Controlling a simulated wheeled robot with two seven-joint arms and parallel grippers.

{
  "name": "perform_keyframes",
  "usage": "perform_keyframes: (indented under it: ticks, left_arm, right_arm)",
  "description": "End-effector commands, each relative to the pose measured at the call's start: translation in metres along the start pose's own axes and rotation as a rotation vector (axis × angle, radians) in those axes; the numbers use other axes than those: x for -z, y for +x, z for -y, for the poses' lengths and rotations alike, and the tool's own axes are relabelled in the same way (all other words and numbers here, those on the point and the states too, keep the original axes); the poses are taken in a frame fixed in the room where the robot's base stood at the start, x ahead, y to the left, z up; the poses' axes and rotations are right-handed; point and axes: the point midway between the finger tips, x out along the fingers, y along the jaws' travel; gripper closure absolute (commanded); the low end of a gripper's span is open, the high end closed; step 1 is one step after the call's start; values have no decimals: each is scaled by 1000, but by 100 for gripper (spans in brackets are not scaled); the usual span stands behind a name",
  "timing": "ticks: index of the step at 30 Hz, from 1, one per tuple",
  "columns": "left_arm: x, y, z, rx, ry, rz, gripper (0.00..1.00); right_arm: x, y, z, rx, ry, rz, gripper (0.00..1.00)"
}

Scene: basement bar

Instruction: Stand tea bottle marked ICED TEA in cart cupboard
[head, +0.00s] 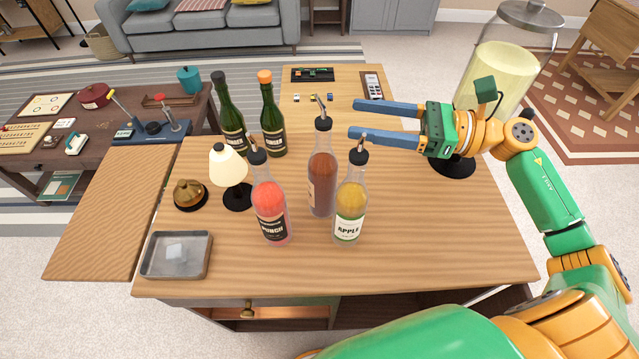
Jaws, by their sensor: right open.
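A clear bottle of brown liquid (322,175) with a black pourer stands upright on the cart top (420,250). The fingers are empty and appear just right of the brown bottle's neck, with no clear contact. The cart cupboard (378,308) shows as a dark opening under the front right edge; most of its inside is hidden. My left gripper is out of view.
A red PUNCH bottle (270,212) and a yellow APPLE bottle (350,205) stand close in front. Two green bottles (230,120), a small lamp (229,165), a brass bell (190,194) and a grey tray (177,255) are left. A large drink dispenser (497,80) stands back right.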

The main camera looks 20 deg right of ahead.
Motion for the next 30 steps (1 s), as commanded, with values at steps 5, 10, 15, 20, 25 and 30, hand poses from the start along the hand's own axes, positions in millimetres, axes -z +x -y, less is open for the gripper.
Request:
perform_keyframes:
  ticks: [5, 10, 15, 20, 25, 30]
  left_arm:
    - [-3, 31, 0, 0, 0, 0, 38]
    - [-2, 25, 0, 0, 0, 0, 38]
    - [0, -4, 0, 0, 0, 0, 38]
    - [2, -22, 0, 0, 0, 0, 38]
    - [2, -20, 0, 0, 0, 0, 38]
    - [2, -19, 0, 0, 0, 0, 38]
  right_arm:
    - [31, 0, 0, 0, 0, 0, 33]
    - [29, 7, 0, 1, 1, 2, 33]
    - [24, 36, -1, -2, 2, 5, 33]
    - [30, 65, 0, 0, 1, 4, 33]
    - [36, 72, 0, 1, 0, 1, 33]
    - [37, 71, 0, 1, 0, 1, 52]
